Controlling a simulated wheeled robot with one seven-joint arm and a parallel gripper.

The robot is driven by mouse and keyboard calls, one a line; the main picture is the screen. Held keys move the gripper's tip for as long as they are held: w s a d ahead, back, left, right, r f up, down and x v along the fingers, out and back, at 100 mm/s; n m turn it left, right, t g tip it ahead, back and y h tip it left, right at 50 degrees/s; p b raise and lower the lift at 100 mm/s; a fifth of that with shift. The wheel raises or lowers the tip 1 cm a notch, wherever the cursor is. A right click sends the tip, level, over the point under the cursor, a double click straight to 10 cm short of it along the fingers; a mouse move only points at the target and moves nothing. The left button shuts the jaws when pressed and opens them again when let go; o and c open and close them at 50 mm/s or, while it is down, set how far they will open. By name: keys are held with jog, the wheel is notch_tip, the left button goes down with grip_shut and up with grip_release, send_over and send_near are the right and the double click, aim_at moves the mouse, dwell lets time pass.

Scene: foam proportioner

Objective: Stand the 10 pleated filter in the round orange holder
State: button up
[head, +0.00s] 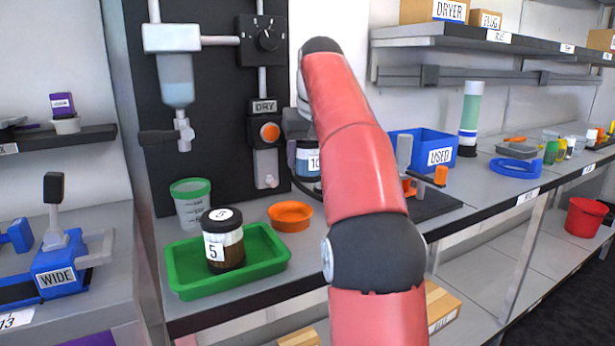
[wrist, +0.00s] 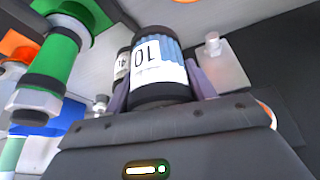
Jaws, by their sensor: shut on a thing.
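The 10 pleated filter (head: 309,160) is a dark-ended cylinder with a white label reading 10 and a blue band. It looks roughly upright, in front of the black panel and above the bench. In the wrist view the filter (wrist: 160,72) appears upside down between the purple-grey fingers of my gripper (wrist: 160,90), which is shut on it. In the head view my red arm hides most of the gripper and part of the filter. The round orange holder (head: 290,215) sits empty on the bench, below and slightly left of the filter.
A green tray (head: 187,284) holds a dark jar labelled 5 (head: 224,240). A clear green-rimmed cup (head: 192,205) stands behind it. The black panel carries a DRY unit (head: 265,107). A blue USED bin (head: 411,143) stands to the right, behind a stand with orange parts.

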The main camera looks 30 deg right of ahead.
aim_at(307, 182)
notch_tip(307, 182, down, 5)
jog(key=shift+f+b, duration=0.15)
jog(key=shift+b, duration=0.95)
jog(key=shift+w+f, duration=0.15)
jog(key=shift+f, duration=0.25)
jog(key=shift+f, duration=0.2)
jog(key=o, duration=1)
